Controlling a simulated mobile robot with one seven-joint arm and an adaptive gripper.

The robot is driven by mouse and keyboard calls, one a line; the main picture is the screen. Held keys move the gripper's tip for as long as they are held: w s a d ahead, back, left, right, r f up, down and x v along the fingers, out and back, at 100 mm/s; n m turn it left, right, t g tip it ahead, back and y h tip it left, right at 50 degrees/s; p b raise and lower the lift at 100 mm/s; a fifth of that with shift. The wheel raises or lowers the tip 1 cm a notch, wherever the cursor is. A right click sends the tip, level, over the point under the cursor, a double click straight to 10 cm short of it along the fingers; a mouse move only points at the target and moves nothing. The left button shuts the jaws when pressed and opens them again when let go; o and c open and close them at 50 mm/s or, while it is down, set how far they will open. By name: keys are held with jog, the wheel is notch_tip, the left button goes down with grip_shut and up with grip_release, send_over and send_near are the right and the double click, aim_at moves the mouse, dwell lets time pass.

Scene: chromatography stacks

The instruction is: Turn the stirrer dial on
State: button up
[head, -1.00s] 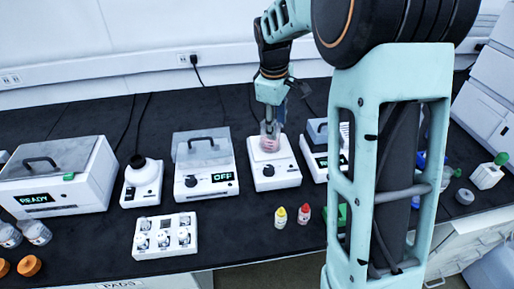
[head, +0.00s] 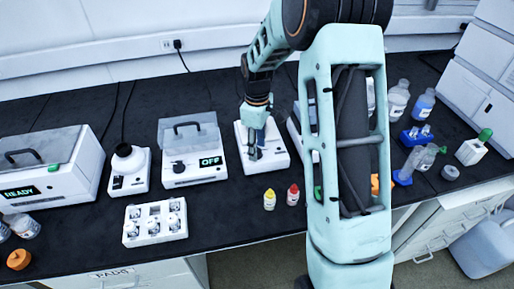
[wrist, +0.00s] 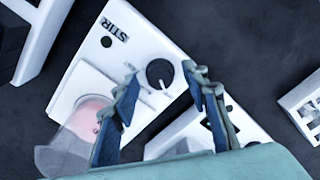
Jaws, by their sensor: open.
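The white stirrer (head: 281,160) stands mid-bench in the head view, partly covered by my gripper (head: 253,152). In the wrist view the stirrer (wrist: 150,48) shows its STIR label and its round black dial (wrist: 160,73), which bears a pale mark. A clear beaker with pink liquid (wrist: 92,115) is on its plate, beside one finger. My gripper (wrist: 160,73) is open and empty, its fingertips on either side of the dial in the picture. I cannot tell how far above the dial they are. The dial is hidden in the head view.
Yellow-capped (head: 269,200) and red-capped (head: 293,195) bottles stand in front. A white block with several wells (head: 155,222) sits front left. Another white device (wrist: 185,130) is close beside the stirrer.

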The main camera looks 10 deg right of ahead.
jog(key=shift+f, duration=0.35)
jog(key=shift+c, duration=0.7)
grip_shut()
jog(key=m, duration=0.5)
jog(key=shift+m, duration=0.4)
jog(key=m, duration=0.5)
jog(key=shift+m, duration=0.4)
